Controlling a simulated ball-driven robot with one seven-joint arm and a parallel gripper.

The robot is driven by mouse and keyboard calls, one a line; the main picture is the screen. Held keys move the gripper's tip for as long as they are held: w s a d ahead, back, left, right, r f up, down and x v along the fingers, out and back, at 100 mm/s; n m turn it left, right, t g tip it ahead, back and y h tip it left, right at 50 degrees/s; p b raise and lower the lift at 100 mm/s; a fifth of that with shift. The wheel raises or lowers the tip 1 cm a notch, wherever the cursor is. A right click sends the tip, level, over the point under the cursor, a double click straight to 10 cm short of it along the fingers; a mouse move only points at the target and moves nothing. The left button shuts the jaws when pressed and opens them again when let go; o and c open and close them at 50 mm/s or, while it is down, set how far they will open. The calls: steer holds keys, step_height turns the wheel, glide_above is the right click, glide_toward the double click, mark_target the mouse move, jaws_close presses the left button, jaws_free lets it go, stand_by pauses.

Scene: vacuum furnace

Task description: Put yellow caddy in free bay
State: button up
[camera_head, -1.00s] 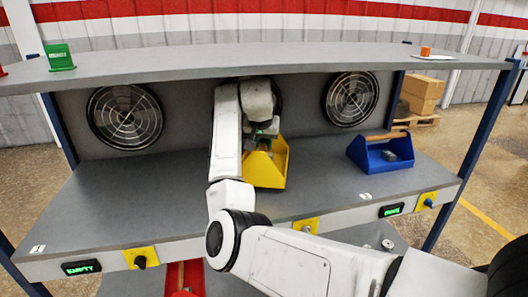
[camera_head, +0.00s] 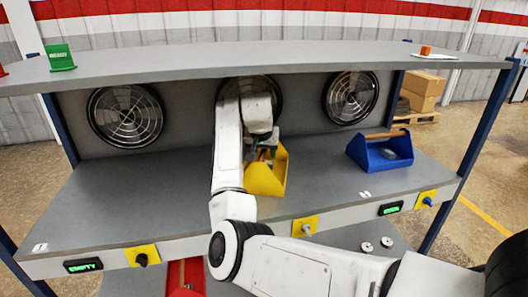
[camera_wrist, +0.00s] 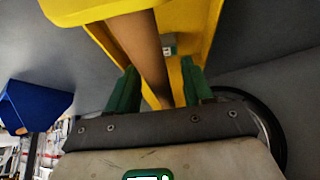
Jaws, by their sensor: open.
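The yellow caddy (camera_head: 264,183) stands on the lower shelf in the middle bay. It has an open top and a brown bar handle, which shows in the wrist view as a handle (camera_wrist: 145,55). My gripper (camera_head: 264,153) is at the caddy's top. In the wrist view my gripper's green fingers (camera_wrist: 160,85) are open, one on each side of the handle, with gaps. A small grey item (camera_wrist: 170,47) lies inside the caddy. The left bay (camera_head: 115,190) is bare, and its display (camera_head: 82,266) reads EMPTY. The middle bay's display is hidden by my arm.
A blue caddy (camera_head: 382,154) stands in the right bay; its lit display (camera_head: 391,209) is too small to read surely. The upper shelf (camera_head: 260,60) hangs over the bays. Round fans (camera_head: 125,116) line the back wall. A red container (camera_head: 186,277) is below.

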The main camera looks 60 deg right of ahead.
steer(key=shift+r, duration=0.1)
steer(key=v, duration=0.5)
steer(key=shift+b, duration=0.4)
steer(key=s+a+b, duration=0.1)
steer(key=s+a, duration=0.2)
steer(key=a, duration=0.8)
steer(key=shift+s+a+b, duration=0.2)
steer(key=shift+s+b, duration=0.2)
